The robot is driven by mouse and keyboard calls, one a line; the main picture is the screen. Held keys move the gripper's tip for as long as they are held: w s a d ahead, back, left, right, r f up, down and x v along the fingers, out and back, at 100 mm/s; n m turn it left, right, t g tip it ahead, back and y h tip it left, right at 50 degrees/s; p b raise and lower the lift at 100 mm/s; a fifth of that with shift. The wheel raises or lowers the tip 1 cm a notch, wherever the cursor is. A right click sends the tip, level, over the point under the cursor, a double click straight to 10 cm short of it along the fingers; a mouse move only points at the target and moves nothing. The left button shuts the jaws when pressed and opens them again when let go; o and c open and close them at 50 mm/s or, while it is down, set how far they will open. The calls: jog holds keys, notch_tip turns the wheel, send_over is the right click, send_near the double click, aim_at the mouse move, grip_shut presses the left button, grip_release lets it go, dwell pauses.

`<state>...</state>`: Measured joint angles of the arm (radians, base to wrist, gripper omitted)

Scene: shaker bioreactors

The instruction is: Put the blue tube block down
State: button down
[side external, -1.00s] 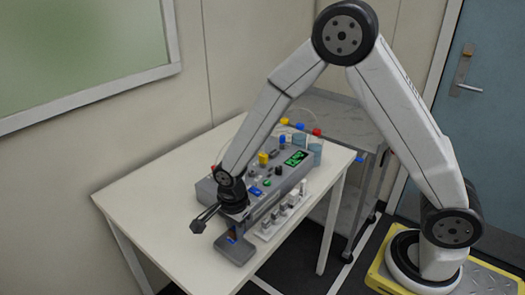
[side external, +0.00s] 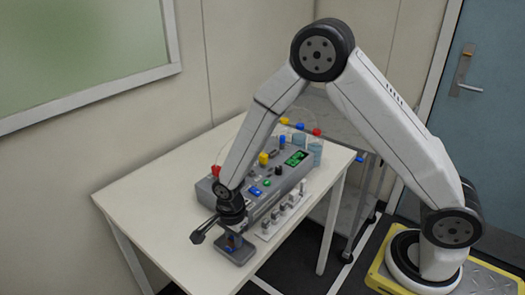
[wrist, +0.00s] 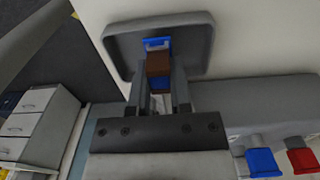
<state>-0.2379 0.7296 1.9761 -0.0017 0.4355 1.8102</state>
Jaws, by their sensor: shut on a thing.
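My gripper (wrist: 158,95) is shut on the blue tube block (wrist: 157,44), which shows blue with a brown part between the fingers. In the side view my gripper (side external: 231,232) points down over the grey plate (side external: 239,256) at the near end of the bioreactor machine. The block (side external: 231,243) is small there and partly hidden by the gripper. In the wrist view the block lies over the grey plate (wrist: 122,38). I cannot tell whether the block touches the plate.
The grey bioreactor machine (side external: 282,187) with a green display stands on the white table (side external: 150,205). Its blue knob (wrist: 262,162) and red knob (wrist: 303,160) show in the wrist view. A white rack (side external: 285,218) stands to the right. The left of the table is clear.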

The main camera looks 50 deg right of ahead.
jog(key=shift+f, duration=0.1)
jog(key=c, duration=1)
grip_release()
jog(key=o, duration=0.5)
jog(key=shift+c, duration=0.2)
notch_tip(320, 180, up, 12)
